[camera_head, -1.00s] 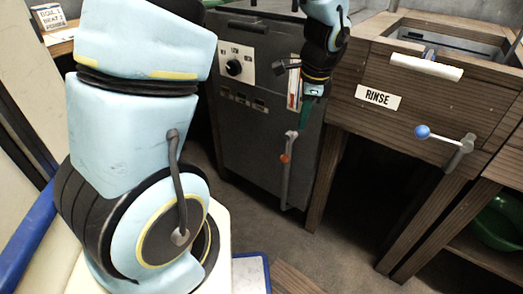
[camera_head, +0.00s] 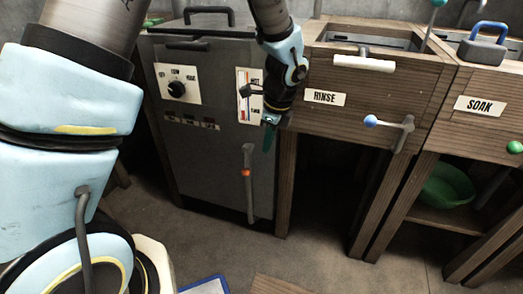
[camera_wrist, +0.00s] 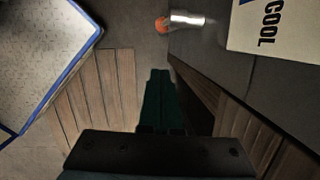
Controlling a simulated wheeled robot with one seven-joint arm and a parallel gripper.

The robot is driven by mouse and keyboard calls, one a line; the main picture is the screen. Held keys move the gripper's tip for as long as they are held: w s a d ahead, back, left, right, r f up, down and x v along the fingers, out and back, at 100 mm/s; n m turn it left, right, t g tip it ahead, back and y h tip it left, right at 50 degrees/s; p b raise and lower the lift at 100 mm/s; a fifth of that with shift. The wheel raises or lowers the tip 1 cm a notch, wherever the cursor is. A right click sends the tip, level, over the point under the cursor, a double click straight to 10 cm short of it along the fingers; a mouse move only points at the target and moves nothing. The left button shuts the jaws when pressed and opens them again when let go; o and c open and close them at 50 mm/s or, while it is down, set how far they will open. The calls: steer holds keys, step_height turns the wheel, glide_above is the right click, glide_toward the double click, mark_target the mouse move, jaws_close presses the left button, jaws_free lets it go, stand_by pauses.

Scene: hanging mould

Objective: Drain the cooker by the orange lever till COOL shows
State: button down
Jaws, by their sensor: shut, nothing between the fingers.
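The cooker (camera_head: 205,150) is a dark grey cabinet on the left of the row in the head view. Its orange lever (camera_head: 246,173) is on the lower right of its front, beside a vertical grey pipe. The orange end also shows in the wrist view (camera_wrist: 162,25), on a metal stem. The gauge plate (camera_head: 242,112) is partly hidden by my arm. The wrist view shows its COOL mark (camera_wrist: 268,25); the indicator's reading cannot be told. My gripper (camera_head: 267,145) is shut and empty, pointing down, right of and above the lever and apart from it.
A knob panel (camera_head: 179,86) is on the cooker's upper left. The wooden RINSE tub (camera_head: 370,95), with a blue-ended lever (camera_head: 371,121), stands close on the right. The SOAK tub (camera_head: 485,85) is further right. A blue-edged board (camera_head: 207,287) lies on the floor; bare floor lies before the cooker.

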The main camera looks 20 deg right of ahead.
steer(key=w+a+b+x, duration=0.1)
steer(key=x, duration=0.4)
steer(key=w+b+x, duration=0.1)
steer(key=b+x, duration=0.1)
steer(key=x, duration=0.4)
steer(key=shift+a+r, duration=0.2)
steer(key=shift+a, duration=0.2)
